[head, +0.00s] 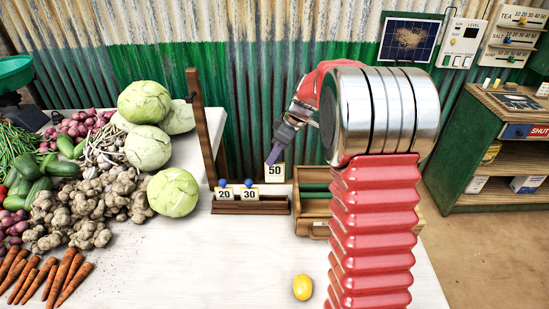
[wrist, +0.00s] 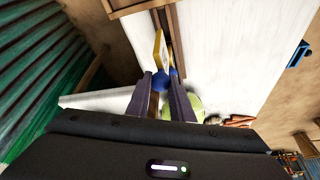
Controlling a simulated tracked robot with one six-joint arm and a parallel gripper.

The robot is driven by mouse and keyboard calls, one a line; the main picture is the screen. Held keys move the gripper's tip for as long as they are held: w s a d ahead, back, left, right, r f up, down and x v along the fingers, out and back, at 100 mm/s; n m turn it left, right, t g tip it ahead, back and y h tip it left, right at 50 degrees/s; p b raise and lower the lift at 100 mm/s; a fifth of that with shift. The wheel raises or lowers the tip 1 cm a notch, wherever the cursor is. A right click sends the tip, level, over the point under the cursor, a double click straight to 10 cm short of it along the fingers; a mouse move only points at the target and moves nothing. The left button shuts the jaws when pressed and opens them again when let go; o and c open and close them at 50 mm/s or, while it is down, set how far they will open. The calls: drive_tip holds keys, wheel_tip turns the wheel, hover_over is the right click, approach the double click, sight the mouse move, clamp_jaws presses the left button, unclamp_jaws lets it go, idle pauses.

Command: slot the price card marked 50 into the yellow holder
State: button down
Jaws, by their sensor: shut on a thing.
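The price card marked 50 (head: 275,173) is pale and upright, above the right end of a dark wooden rack (head: 250,208). My gripper (head: 276,158) is shut on its top. In the wrist view my gripper (wrist: 166,88) has a blue knob (wrist: 160,80) between its fingers, with a yellow-edged card (wrist: 158,48) beyond. The card looks clear of the rack. A small rounded yellow object (head: 302,287), the only yellow holder-like thing in view, sits on the front of the white table; I cannot make out a slot in it.
Cards marked 20 (head: 225,194) and 30 (head: 249,194), with blue knobs, stand in the rack. A wooden crate (head: 312,228) is at its right, partly behind my arm. Cabbages (head: 173,192) and other vegetables fill the left. The table is clear between rack and yellow object.

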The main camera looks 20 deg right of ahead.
drive_tip(key=shift+r, duration=0.95)
drive_tip(key=shift+s+f, duration=0.1)
